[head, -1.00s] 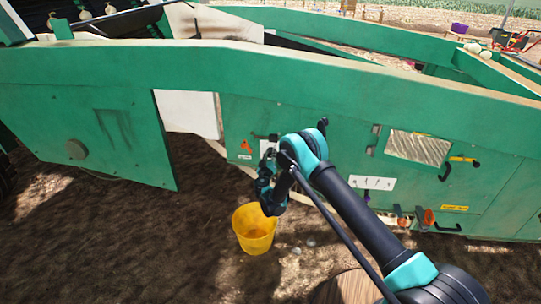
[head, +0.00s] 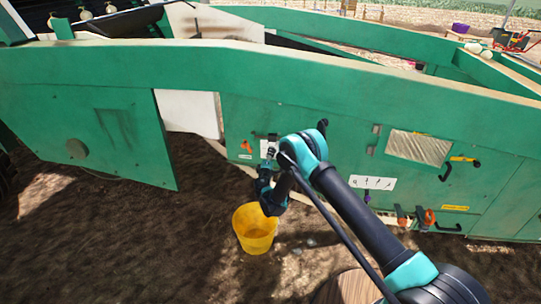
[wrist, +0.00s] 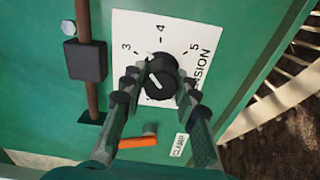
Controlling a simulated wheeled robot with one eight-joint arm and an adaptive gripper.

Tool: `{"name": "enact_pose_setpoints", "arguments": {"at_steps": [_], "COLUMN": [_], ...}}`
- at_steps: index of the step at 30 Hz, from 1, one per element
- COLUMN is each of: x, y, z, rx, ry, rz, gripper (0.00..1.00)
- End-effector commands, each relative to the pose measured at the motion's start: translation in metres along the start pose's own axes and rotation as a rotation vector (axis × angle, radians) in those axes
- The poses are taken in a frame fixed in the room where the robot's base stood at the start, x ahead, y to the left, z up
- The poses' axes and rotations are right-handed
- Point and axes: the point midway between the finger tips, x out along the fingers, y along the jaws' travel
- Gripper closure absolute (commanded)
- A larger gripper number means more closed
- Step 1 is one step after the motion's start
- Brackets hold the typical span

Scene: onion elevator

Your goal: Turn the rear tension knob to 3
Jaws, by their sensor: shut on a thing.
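The black tension knob (wrist: 161,74) sits on a white dial plate (wrist: 178,30) marked 3, 4, 5 and TENSION in the wrist view. A pale line shows on the knob's face; which number it points at is hard to tell. My gripper (wrist: 160,86) is shut on the knob, one finger on each side, and its fingers hide the lower plate. In the head view my gripper (head: 268,158) reaches the green side panel, and the knob is too small and covered to make out.
A brown upright rod (wrist: 83,60) with a dark block (wrist: 86,61) stands left of the dial. An orange lever (wrist: 138,141) and a CLAMP label (wrist: 179,145) lie below. A yellow bucket (head: 254,229) stands on the soil under my wrist.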

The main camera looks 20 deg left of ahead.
Motion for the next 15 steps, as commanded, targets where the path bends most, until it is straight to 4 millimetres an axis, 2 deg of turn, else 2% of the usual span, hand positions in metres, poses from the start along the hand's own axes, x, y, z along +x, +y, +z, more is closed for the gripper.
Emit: {"name": "enact_pose_setpoints", "arguments": {"at_steps": [6, 15], "x": [-0.0017, -0.0018], "y": [-0.0018, -0.0025], "z": [-0.0008, -0.0008], "rx": [-0.169, -0.32], "ry": [0.001, 0.002], "rz": [-0.001, -0.001], "gripper": [0.99, 0.99]}}
